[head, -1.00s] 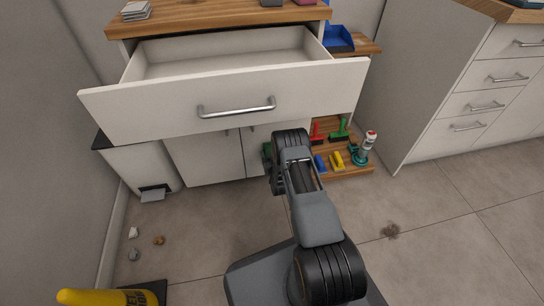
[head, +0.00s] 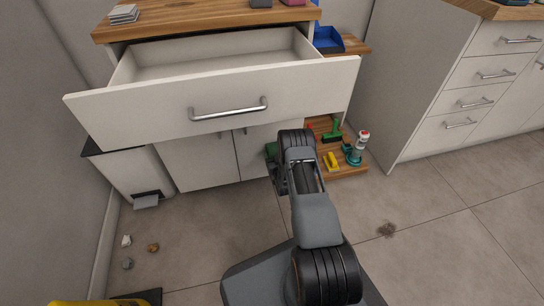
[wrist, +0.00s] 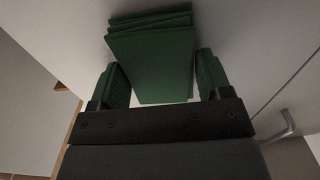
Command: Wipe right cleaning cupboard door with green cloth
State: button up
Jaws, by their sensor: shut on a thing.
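The green cloth (wrist: 148,48), a folded stack of layers, is held between the two fingers of my gripper (wrist: 162,76) in the wrist view. Its far end is at or very near a pale flat panel; I cannot tell whether it touches. In the head view the right cupboard door (head: 257,146) is white and closed, below the open drawer, beside the left door (head: 205,162). My gripper (head: 274,156) is at that door's right side, mostly hidden by my arm, with a bit of green showing.
The open drawer (head: 290,88) juts out above the doors and my gripper. A low wooden shelf (head: 345,172) with brushes and a bottle (head: 357,147) stands right of the cupboard. A bin (head: 129,176) stands left. Small debris (head: 153,247) lies on the floor.

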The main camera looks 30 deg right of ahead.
jog(key=d+b, duration=0.1)
jog(key=d, duration=0.5)
jog(key=shift+s+d+b, duration=0.15)
jog(key=shift+s+b, duration=0.15)
jog(key=shift+s, duration=0.15)
jog(key=shift+w+a, duration=0.15)
jog(key=shift+a, duration=1.05)
jog(key=shift+w+a, duration=0.2)
jog(key=shift+a, duration=0.95)
jog(key=shift+w+a, duration=0.15)
jog(key=shift+a, duration=1.05)
jog(key=shift+w+a, duration=0.25)
jog(key=shift+a, duration=0.6)
jog(key=shift+w+a, duration=0.25)
jog(key=shift+a, duration=0.6)
jog(key=s+a+p, duration=0.1)
jog(key=s+p, duration=0.1)
jog(key=s, duration=0.4)
